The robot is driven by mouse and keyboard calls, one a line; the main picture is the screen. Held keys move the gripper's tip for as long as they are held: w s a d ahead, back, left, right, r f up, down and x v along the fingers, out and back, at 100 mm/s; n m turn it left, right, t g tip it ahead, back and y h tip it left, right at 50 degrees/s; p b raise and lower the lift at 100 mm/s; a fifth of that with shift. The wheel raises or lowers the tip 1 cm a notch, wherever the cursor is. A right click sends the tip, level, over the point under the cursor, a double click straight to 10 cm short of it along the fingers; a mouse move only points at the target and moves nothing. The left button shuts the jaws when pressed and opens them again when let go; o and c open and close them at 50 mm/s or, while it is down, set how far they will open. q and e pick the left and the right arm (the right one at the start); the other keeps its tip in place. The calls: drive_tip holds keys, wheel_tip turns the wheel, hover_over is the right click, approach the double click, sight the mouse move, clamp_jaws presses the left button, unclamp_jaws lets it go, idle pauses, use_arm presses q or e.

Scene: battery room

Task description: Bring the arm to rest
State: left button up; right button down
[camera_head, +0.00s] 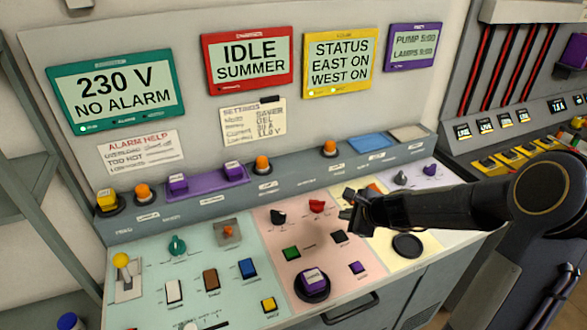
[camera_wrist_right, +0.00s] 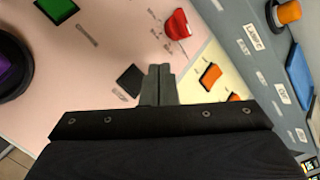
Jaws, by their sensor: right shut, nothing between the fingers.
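My right arm (camera_head: 450,200) comes in from the right in the head view. Its gripper (camera_head: 348,213) is over the right part of the sloped control panel (camera_head: 200,290), near the border of the pink and yellow sections. In the right wrist view the fingers (camera_wrist_right: 158,82) are together, with nothing between them. They point over the pink section, with a black square button (camera_wrist_right: 131,80) beside their tips. A red knob (camera_wrist_right: 178,24) lies beyond them, and orange switches (camera_wrist_right: 210,75) are to their right. I cannot tell the exact height above the panel. My left gripper is not in view.
The panel carries several knobs and buttons, including a large purple one (camera_head: 313,280) and a yellow-topped lever (camera_head: 121,260). A raised ledge (camera_head: 290,170) with orange and purple buttons runs behind. Four screens hang above, including the green 230 V one (camera_head: 120,92). Racks stand at both sides.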

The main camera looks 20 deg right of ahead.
drive_tip(key=s+a+r+n+g+y, duration=0.1)
drive_tip(key=s+a+r+n, duration=0.5)
drive_tip(key=s+n, duration=0.25)
drive_tip(key=s+a+r+n+g+y, duration=0.1)
drive_tip(key=s+a+r+n, duration=0.5)
drive_tip(key=s+n, duration=0.3)
drive_tip(key=s+f+n+g, duration=0.1)
drive_tip(key=s+n, duration=0.3)
drive_tip(key=s, duration=0.6)
drive_tip(key=shift+s+f+h, duration=0.2)
drive_tip(key=shift+f+h, duration=0.2)
drive_tip(key=shift+f, duration=0.45)
drive_tip(key=shift+n, duration=0.25)
